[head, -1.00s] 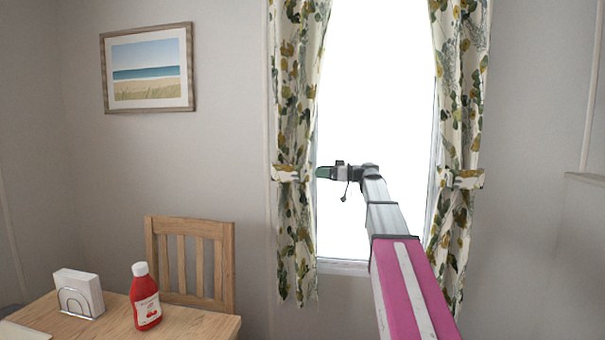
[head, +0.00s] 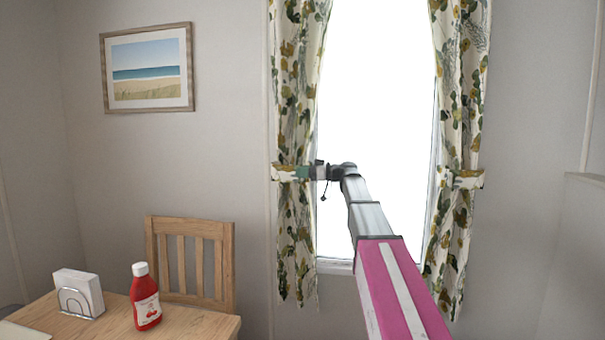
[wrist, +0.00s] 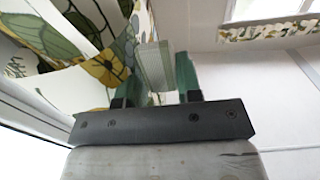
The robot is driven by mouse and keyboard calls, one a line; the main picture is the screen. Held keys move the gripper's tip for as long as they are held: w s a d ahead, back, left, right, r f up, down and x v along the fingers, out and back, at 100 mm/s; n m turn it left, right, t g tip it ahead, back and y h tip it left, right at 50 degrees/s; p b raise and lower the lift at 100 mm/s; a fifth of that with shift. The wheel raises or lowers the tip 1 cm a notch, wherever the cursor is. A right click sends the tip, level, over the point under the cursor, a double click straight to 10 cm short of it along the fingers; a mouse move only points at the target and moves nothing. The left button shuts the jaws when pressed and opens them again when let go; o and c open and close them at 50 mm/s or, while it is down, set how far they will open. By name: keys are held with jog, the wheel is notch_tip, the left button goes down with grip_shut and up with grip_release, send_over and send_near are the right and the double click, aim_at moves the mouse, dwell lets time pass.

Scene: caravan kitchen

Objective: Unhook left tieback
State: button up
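The left tieback (head: 283,172), a pale patterned band, is around the left curtain (head: 296,90), which has a leaf and flower print. In the head view my gripper (head: 303,172) reaches in from the right and overlaps the band's right part. In the wrist view my two green fingers are apart (wrist: 158,80). A pale, finely striped flat piece (wrist: 156,62), seemingly part of the tieback, stands between them. A gap shows beside the right finger, so the fingers look open around it. The tieback's hook is not visible.
The bright window (head: 375,80) is behind my arm. The right curtain (head: 460,90) has its own tieback (head: 466,179). A wooden chair (head: 190,260) and a table (head: 195,325) with a red bottle (head: 146,305) and a napkin holder (head: 80,295) are at the lower left.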

jog(key=shift+s, duration=0.1)
grip_shut()
